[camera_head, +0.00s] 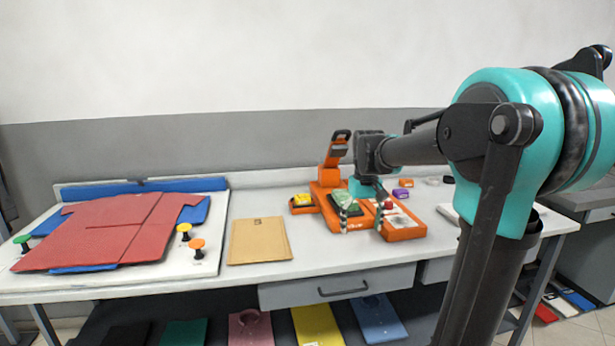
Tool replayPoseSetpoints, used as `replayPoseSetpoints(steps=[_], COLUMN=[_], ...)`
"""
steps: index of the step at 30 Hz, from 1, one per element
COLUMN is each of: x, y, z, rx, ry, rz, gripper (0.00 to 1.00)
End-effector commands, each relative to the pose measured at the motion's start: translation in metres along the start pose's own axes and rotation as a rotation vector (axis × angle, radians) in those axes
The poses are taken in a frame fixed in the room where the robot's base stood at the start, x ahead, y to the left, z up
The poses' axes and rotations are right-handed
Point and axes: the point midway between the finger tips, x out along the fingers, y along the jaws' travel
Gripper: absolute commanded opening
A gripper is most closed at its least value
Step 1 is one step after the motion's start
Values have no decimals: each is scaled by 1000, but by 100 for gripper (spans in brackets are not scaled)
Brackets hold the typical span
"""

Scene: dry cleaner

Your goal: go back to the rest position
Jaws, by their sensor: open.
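My gripper (362,216) is open, pointing down over the orange device (404,231) on the white table. One finger shows in front of a dark green piece on the device, the other near a red part. Whether the fingers touch anything I cannot tell. My arm reaches in from the right and hides part of the table behind it.
A brown envelope (258,241) lies mid-table, with bare tabletop in front. A drawer (340,288) and several coloured folded items sit below.

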Motion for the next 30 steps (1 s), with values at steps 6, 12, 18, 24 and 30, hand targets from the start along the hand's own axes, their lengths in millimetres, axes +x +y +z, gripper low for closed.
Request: replayPoseSetpoints(steps=[6, 12, 18, 24, 30], x=[30, 73, 134, 168, 172], y=[3, 4, 2, -1, -2], z=[32, 81, 158, 204, 211], rx=[31, 72, 132, 168, 174], ry=[54, 131, 244, 314, 325], rz=[5, 13, 22, 28, 29], gripper=[78, 78, 78, 78, 78])
